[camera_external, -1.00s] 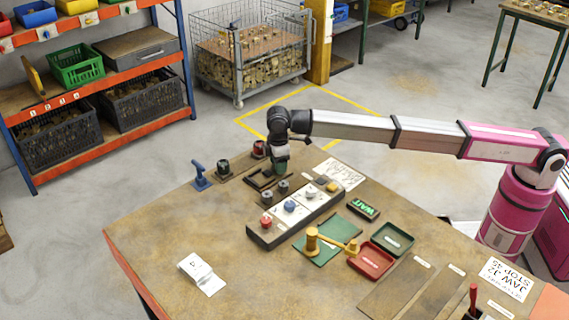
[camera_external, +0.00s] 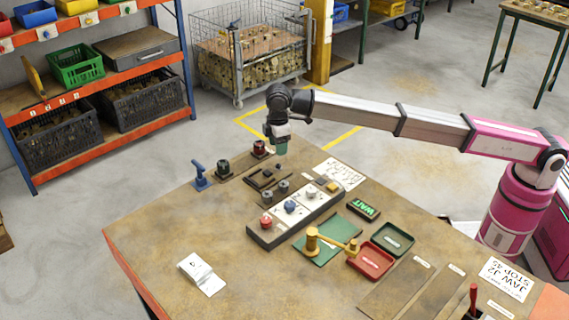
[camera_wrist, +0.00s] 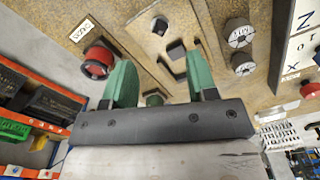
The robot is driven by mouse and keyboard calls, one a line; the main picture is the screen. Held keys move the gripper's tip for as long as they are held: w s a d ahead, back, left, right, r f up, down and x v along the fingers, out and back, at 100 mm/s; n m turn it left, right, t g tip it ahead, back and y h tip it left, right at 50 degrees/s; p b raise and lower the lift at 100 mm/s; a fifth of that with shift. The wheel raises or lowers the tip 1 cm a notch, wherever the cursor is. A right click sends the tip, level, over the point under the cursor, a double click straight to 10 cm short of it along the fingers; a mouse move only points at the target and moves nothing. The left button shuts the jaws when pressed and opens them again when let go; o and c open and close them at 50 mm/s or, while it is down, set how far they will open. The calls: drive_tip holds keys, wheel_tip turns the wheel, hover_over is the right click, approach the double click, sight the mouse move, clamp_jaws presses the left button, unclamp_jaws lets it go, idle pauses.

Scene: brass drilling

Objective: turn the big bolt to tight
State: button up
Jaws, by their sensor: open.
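My gripper (camera_external: 280,148) is above the far edge of the workbench, apart from the fixtures below. In the wrist view its two green fingers (camera_wrist: 160,62) are spread, with nothing held between them. Beneath and beyond them is a dark plate (camera_external: 262,184) with dark blocky heads. In the wrist view one larger square dark head (camera_wrist: 177,50) sits by an angular black frame (camera_wrist: 170,70), and a smaller dark head (camera_wrist: 160,25) stands farther off. I cannot tell for sure which is the big bolt, nor how tight it is.
A red knob (camera_external: 259,149), a dark knob (camera_external: 222,166) and a blue lever (camera_external: 200,175) stand left of the plate. Grey round knobs (camera_external: 283,187) and a panel with coloured buttons (camera_external: 262,235) lie nearer. The bench's left front is mostly clear.

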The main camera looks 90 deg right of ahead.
wheel_tip(320, 180, down, 8)
drive_tip(key=shift+f, duration=0.1)
drive_tip(key=shift+r+n, duration=0.2)
drive_tip(key=shift+n, duration=0.2)
drive_tip(key=n, duration=0.3)
drive_tip(key=shift+r+n, duration=0.3)
drive_tip(key=shift+r, duration=0.05)
wheel_tip(320, 180, up, 10)
drive_tip(key=s+d+f+m, duration=0.1)
drive_tip(key=d+f, duration=0.1)
drive_tip(key=d, duration=0.3)
drive_tip(key=s+d+f+m, duration=0.1)
drive_tip(key=d+f, duration=0.1)
drive_tip(key=d, duration=0.2)
drive_tip(key=s+d+f+m+t, duration=0.1)
drive_tip(key=d+f, duration=0.1)
drive_tip(key=d, duration=0.3)
drive_tip(key=shift+s+d+m, duration=0.25)
drive_tip(key=shift+d+m, duration=0.05)
drive_tip(key=shift+d, duration=0.05)
drive_tip(key=s+d+f+m+t, duration=0.1)
drive_tip(key=s+d+f+m, duration=0.35)
drive_tip(key=d, duration=0.75)
drive_tip(key=s+a+f, duration=0.3)
drive_tip(key=s+f, duration=0.3)
drive_tip(key=f, duration=0.1)
drive_tip(key=s+a+f, duration=0.4)
drive_tip(key=s+f, duration=0.2)
drive_tip(key=f, duration=0.2)
drive_tip(key=shift+f, duration=0.2)
